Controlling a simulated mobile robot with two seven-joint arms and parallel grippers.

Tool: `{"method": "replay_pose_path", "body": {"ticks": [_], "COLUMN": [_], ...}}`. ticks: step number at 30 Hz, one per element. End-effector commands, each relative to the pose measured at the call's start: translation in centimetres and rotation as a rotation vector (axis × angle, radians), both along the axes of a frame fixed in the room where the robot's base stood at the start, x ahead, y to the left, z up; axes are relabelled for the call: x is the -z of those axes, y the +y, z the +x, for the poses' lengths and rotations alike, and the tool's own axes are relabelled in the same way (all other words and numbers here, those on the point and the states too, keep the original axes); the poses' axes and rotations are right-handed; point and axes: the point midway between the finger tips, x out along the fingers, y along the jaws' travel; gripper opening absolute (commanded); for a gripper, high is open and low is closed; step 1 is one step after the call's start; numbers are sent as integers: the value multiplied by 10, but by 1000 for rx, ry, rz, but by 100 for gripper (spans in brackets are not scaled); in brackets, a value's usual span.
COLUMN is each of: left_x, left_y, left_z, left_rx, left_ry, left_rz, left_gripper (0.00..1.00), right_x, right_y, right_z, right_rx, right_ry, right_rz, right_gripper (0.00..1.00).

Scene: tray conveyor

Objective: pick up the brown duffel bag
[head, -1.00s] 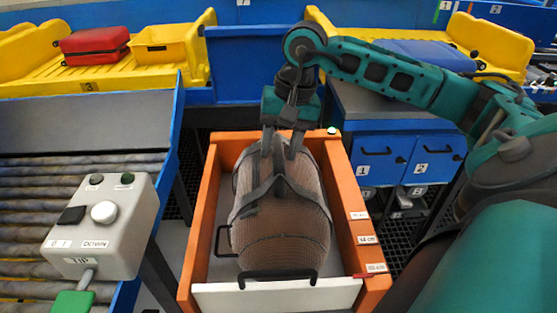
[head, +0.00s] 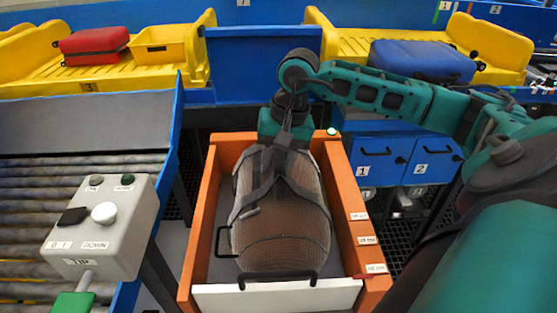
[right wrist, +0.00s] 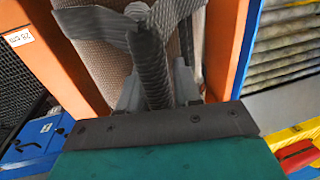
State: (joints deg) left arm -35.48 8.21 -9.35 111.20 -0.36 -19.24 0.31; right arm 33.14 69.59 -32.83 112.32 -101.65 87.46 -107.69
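The brown duffel bag (head: 285,225) lies lengthwise in an orange-sided bin (head: 202,225) with a white front edge. It has a mesh-like brown body, dark straps and black side handles. My right gripper (head: 284,148) is over the far end of the bag, and its fingers are hidden there by the strap. In the right wrist view the two grey fingers of the gripper (right wrist: 157,88) stand apart, one on each side of the dark strap handle (right wrist: 150,62). Whether they touch it is not clear. My left gripper is not in view.
A grey control box (head: 105,225) and roller conveyor (head: 30,215) stand at left. A red case (head: 95,45) and yellow bin (head: 157,45) sit on the back left yellow tray. A blue suitcase (head: 420,60) sits on the right one. Blue drawers (head: 380,155) stand right of the bin.

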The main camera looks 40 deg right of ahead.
Motion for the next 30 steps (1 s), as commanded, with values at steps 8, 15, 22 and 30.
{"method": "replay_pose_path", "body": {"ticks": [8, 15, 22, 30], "left_x": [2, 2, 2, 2], "left_y": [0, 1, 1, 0], "left_z": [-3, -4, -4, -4], "left_rx": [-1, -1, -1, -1], "left_ry": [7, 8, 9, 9], "left_rz": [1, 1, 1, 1], "left_gripper": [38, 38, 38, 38], "right_x": [0, 0, 0, 0], "right_y": [0, 0, 0, 0], "right_z": [0, 0, 0, 0], "right_rx": [0, 0, 0, 0], "right_ry": [1, 1, 1, 1], "right_rz": [1, 1, 1, 1], "right_gripper": [6, 0, 0, 0]}}
